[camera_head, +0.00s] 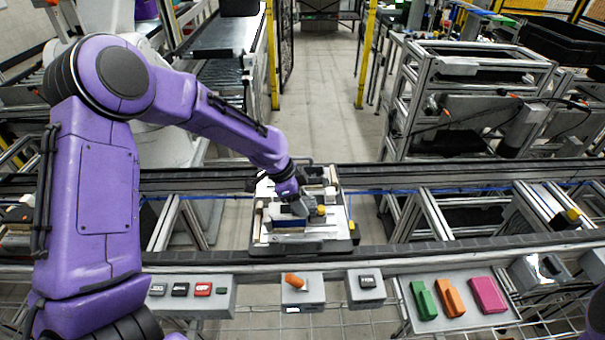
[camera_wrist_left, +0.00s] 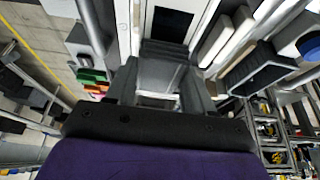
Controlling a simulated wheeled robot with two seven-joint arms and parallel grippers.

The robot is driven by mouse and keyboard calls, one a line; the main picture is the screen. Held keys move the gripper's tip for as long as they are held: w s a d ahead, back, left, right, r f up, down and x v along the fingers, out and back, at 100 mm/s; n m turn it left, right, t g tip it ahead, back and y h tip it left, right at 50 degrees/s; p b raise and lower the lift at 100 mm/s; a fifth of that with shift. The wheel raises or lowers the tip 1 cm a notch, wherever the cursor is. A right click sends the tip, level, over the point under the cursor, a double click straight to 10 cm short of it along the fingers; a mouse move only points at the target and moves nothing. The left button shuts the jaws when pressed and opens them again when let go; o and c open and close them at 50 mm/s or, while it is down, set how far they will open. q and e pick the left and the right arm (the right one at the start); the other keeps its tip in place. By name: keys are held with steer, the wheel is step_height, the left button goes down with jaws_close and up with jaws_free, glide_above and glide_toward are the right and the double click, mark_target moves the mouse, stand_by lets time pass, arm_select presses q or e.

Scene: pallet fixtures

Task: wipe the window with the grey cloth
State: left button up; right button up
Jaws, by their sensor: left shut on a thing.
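My left arm reaches from the left to a pallet fixture (camera_head: 262,246) on the conveyor. My left gripper (camera_head: 300,206) is low over the fixture. In the left wrist view my left gripper (camera_wrist_left: 160,92) is shut on a grey piece that appears to be the grey cloth (camera_wrist_left: 160,72). A dark rectangular panel in a pale frame, probably the window (camera_wrist_left: 171,24), lies just beyond the cloth. Whether the cloth touches the panel I cannot tell. In the head view the gripper partly hides the fixture's middle. My right gripper is out of view.
Button boxes (camera_head: 222,308) and a panel with green, orange and pink blocks (camera_head: 488,295) stand along the near side. The conveyor rails (camera_head: 420,250) run left and right of the fixture.

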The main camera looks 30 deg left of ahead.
arm_select(q)
steer(key=r, duration=0.1)
steer(key=r+p, duration=0.1)
steer(key=r, duration=0.1)
steer(key=shift+w+d+r+p, duration=0.25)
steer(key=shift+w+r+p, duration=0.05)
steer(key=shift+p, duration=0.1)
steer(key=shift+s+r, duration=0.1)
steer(key=shift+r, duration=0.15)
steer(key=shift+v, duration=0.8)
steer(key=shift+r, duration=0.35)
steer(key=shift+w+r, duration=0.2)
steer(key=shift+r, duration=0.45)
steer(key=shift+s+d+r, duration=0.15)
steer(key=shift+d+r, duration=0.05)
steer(key=shift+r, duration=0.1)
steer(key=shift+a, duration=0.15)
